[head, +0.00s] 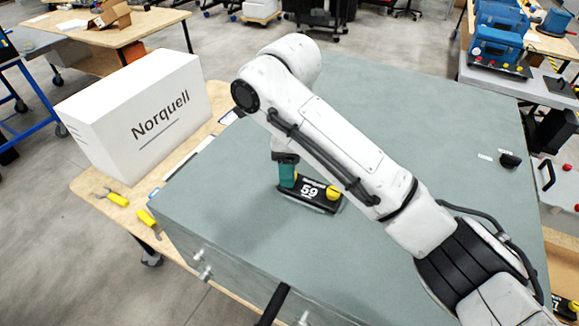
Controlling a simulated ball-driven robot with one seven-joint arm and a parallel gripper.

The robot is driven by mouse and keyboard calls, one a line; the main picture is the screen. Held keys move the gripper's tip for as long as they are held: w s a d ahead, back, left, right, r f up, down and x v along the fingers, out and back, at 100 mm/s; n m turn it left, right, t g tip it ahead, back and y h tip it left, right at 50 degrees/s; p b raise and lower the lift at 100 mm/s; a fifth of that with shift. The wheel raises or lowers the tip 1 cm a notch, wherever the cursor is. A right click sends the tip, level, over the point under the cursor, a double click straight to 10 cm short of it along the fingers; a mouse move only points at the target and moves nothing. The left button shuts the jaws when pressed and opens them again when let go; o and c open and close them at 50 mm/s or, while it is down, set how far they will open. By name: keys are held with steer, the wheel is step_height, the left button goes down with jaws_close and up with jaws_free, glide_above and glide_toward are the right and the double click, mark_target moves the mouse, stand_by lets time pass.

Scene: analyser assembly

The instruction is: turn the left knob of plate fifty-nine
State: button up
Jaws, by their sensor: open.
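Plate fifty-nine (318,204) is a small black plate with a white "59" on it, lying on the grey-green top of the analyser cabinet (235,225). A yellow knob (333,192) stands at its right end. My gripper (287,184) points down over the plate's left end, with its teal fingers close to the plate. It is open. The left knob is hidden behind or between the fingers, and I cannot tell whether they touch it.
A white Norquell box (135,115) stands on the wooden table to the left, near yellow-handled tools (117,199). A black knob-like part (510,160) sits at the cabinet's right. The cabinet top around the plate is mostly clear. Blue machines (497,47) stand at back right.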

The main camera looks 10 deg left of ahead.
steer(key=shift+f, duration=0.6)
steer(key=shift+c, duration=0.4)
jaws_close()
